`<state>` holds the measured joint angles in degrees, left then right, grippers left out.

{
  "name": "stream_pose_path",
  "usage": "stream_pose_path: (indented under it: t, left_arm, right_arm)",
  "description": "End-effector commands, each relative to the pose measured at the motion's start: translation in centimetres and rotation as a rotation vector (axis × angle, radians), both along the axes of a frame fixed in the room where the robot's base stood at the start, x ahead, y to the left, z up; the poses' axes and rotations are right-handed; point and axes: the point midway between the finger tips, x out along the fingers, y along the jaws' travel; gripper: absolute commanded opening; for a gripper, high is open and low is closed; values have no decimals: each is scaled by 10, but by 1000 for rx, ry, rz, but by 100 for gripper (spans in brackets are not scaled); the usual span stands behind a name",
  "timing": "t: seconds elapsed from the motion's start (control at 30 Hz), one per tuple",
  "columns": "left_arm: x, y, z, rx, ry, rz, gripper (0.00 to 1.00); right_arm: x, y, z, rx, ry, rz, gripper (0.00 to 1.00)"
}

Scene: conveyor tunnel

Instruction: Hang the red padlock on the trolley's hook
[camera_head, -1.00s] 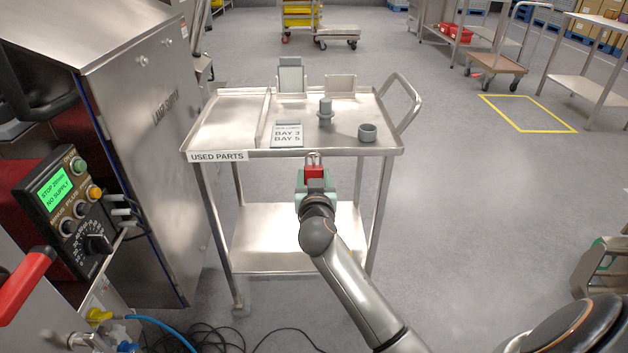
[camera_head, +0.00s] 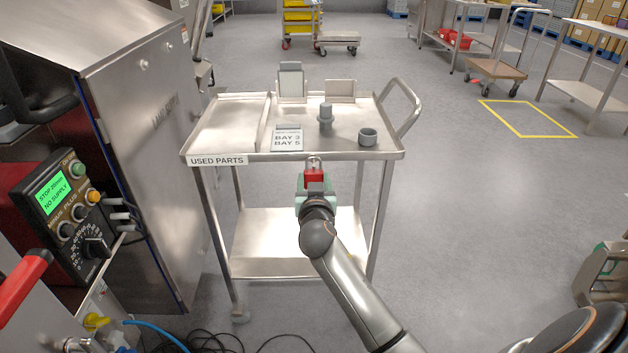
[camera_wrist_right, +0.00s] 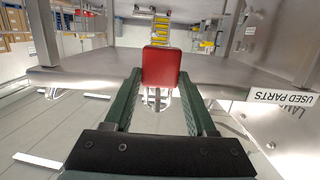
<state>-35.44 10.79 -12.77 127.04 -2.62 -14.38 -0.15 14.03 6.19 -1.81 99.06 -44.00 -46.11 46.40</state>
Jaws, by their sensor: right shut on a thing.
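The red padlock (camera_head: 315,176) is in my right gripper (camera_head: 316,186), its metal shackle upward, just at the trolley's front edge. The right wrist view, which looks upside down, also shows the red padlock body (camera_wrist_right: 165,67) between the green fingers of my right gripper (camera_wrist_right: 159,80). The trolley (camera_head: 225,115) is a steel cart labelled USED PARTS. Its hook cannot be made out clearly; the padlock and gripper cover that part of the edge. I cannot tell whether the shackle touches anything. My left gripper is out of view.
A steel cabinet (camera_head: 150,130) and control box (camera_head: 62,205) are at left.

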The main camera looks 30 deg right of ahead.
Motion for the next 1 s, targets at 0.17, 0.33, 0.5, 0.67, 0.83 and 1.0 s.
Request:
stream_pose_path:
  t: [0.17,0.33,0.5,0.67,0.83,1.0]
  left_arm:
    - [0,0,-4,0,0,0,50]
    - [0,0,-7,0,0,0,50]
    - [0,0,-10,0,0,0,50]
    - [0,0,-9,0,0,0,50]
    - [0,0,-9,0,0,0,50]
    - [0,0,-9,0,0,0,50]
  right_arm:
    - [0,0,-4,-1,-1,0,0]
    - [0,0,-8,0,0,0,0]
    - [0,0,-11,0,0,0,0]
    - [0,0,-10,0,0,0,57]
    - [0,0,-10,0,0,0,77]
    - [0,0,-10,0,0,0,91]
